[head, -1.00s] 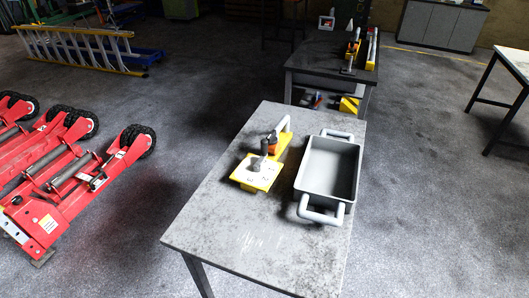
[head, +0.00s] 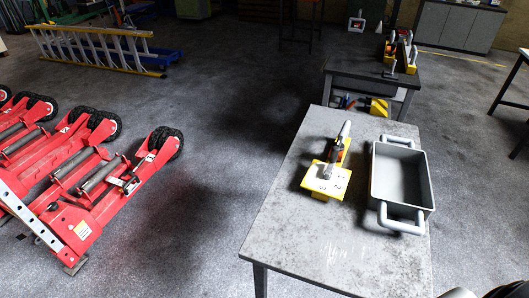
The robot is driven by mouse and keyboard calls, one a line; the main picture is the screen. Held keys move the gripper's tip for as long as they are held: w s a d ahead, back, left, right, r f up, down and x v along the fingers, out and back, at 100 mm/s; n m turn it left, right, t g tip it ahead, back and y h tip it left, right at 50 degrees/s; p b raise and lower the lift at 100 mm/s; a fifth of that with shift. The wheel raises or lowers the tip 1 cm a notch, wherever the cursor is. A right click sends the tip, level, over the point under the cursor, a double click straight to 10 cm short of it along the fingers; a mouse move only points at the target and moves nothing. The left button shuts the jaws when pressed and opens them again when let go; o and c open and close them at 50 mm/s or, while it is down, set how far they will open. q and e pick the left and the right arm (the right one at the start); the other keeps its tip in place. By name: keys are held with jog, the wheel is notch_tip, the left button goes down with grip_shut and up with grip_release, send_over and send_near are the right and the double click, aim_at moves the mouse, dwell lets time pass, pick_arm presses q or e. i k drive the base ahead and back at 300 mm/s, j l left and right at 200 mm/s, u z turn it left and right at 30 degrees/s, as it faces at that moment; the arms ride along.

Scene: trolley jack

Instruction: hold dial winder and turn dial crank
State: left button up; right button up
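The dial winder (head: 325,178) stands on the grey table. It has a yellow body and a pale numbered dial plate. A grey crank (head: 328,170) stands up over the plate, and a light grey handle (head: 344,130) rises at the winder's far end. The dark part between them is too small to make out. Neither gripper is seen at the winder, and nothing holds it. A pale rounded part and a dark part at the bottom right corner look like pieces of my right arm; no fingers show there.
The grey table (head: 320,250) has free room at its front and left. A grey tray (head: 427,209) with two handles stands right of the winder. Red trolley jacks (head: 90,195) stand on the floor at left. Another workbench (head: 345,70) stands behind. Open floor lies left of the table.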

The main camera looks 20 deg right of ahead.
aim_at(335, 150)
jog(key=i+j+u, duration=0.4)
jog(key=j, duration=0.2)
jog(key=i+j+u, duration=0.4)
jog(key=i, duration=0.2)
jog(key=i+z, duration=0.3)
jog(key=i+j+z, duration=0.35)
jog(key=i+l+z, duration=0.25)
jog(key=i+z, duration=0.2)
jog(key=i+l+z, duration=0.1)
jog(key=i+z, duration=0.65)
jog(key=z, duration=0.15)
jog(key=i+j+z, duration=0.15)
jog(key=i+z, duration=0.45)
jog(key=z, duration=0.25)
jog(key=i+z, duration=0.25)
jog(key=z, duration=0.25)
jog(key=i+j+z, duration=0.1)
jog(key=z, duration=0.35)
jog(key=i+j+z, duration=0.2)
jog(key=z, duration=0.25)
jog(key=i+j+z, duration=0.25)
jog(key=z, duration=0.25)
jog(key=i+j+z, duration=0.1)
jog(key=j+z, duration=0.35)
jog(key=i+j+z, duration=0.1)
jog(key=z, duration=0.35)
jog(key=k+l+u, duration=0.25)
jog(key=u, duration=0.25)
jog(key=k+l, duration=0.05)
jog(key=l, duration=0.05)
